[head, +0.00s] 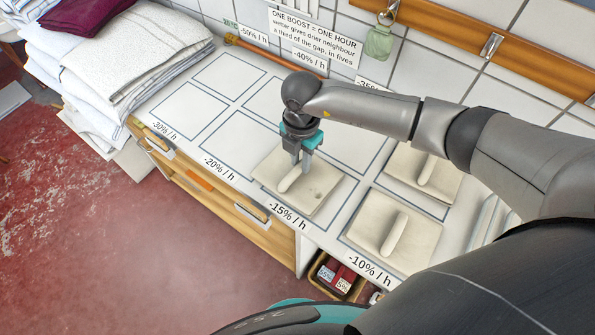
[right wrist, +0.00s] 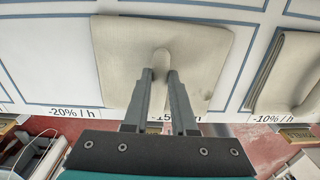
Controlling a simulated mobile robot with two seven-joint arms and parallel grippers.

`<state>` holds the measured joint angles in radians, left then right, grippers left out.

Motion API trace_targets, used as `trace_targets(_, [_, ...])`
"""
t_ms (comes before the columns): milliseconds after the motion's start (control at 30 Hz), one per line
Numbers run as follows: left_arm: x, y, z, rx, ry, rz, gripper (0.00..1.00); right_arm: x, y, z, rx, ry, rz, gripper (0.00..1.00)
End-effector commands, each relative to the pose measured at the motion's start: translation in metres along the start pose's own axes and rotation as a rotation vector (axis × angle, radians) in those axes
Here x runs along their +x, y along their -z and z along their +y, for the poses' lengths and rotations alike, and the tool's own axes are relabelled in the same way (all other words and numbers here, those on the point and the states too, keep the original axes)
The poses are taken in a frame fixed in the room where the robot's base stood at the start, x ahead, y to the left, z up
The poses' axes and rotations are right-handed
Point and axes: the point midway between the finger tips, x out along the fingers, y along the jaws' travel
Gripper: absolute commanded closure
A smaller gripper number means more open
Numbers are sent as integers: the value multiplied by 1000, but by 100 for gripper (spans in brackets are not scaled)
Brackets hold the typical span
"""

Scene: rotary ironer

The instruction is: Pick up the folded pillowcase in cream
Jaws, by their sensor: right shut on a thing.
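A cream folded pillowcase (head: 324,188), a flat square with a raised rounded ridge in its middle, is at the -15% / h space on the white counter. It also shows in the right wrist view (right wrist: 205,55). My right gripper (head: 301,166) points down over it, shut on the ridge, with one finger on each side (right wrist: 161,75). I cannot tell whether the pillowcase is clear of the counter. Two similar cream folded pieces lie to its right, one at the -10% / h space (head: 365,222) and one behind (head: 440,185). My left gripper is not in view.
Several outlined spaces (head: 186,112) to the left on the counter are empty. A stack of folded white linen (head: 120,60) stands at the left. A sign and a wooden rail (head: 450,30) are on the tiled wall. A box with red packets (head: 335,275) sits below the front edge.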

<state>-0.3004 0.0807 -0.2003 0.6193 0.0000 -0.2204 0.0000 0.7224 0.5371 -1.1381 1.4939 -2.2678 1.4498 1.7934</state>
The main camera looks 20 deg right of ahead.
Motion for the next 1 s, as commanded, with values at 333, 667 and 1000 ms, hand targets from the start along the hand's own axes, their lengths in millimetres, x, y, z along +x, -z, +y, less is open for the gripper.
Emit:
trace_targets(333, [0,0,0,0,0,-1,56,0,0,0,0,0,0,100])
trace_targets(667, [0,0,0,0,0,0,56,-1,0,0,0,-1,0,100])
trace_targets(1000, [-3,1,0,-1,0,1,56,-29,0,1,-2,-4,0,100])
